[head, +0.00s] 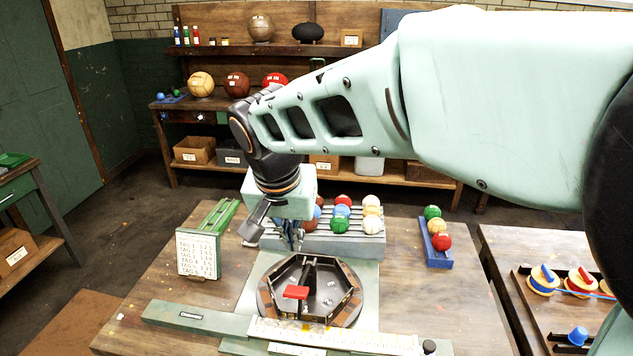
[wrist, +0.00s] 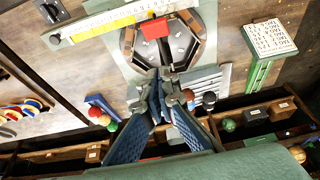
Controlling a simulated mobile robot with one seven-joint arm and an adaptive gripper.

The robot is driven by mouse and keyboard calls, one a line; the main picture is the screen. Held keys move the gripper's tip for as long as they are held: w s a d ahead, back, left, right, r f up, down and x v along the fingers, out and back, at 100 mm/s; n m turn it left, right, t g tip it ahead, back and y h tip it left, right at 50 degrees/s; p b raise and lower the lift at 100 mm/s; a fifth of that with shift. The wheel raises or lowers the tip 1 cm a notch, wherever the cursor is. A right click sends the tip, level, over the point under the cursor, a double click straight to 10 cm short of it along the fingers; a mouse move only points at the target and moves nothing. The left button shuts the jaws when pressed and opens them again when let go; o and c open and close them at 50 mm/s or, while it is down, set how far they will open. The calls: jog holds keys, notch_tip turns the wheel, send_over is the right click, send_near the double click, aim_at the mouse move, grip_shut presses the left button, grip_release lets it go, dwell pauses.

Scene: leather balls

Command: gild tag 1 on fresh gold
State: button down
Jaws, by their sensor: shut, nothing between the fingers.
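My gripper (head: 291,240) is shut and empty, pointing down just behind the hexagonal dark tray; its fingers also show in the wrist view (wrist: 163,82). The tray (head: 268,303) is wood-walled and sits on a round plate. A red block (head: 296,292) on a dark arm stands over its middle, and small pale pieces lie inside. In front runs a green bar (head: 190,316) with a white and yellow numbered strip (head: 335,334); I cannot tell which part is fresh gold. A white card (head: 196,255) lists several tags in print too small to read surely.
A grey rack (head: 345,245) of several coloured balls stands behind the tray, close to my gripper. A blue holder (head: 437,255) with three balls is to its right. A side table (head: 520,240) holds coloured spools. Bare tabletop (head: 425,300) lies right of the tray.

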jog(key=w+r+m+t+y+b, duration=0.1)
jog(key=w+r+t, duration=0.2)
jog(key=w+r, duration=0.4)
jog(key=shift+w+d+r+y, duration=0.3)
jog(key=shift+w+y, duration=0.1)
jog(key=shift+w, duration=1.55)
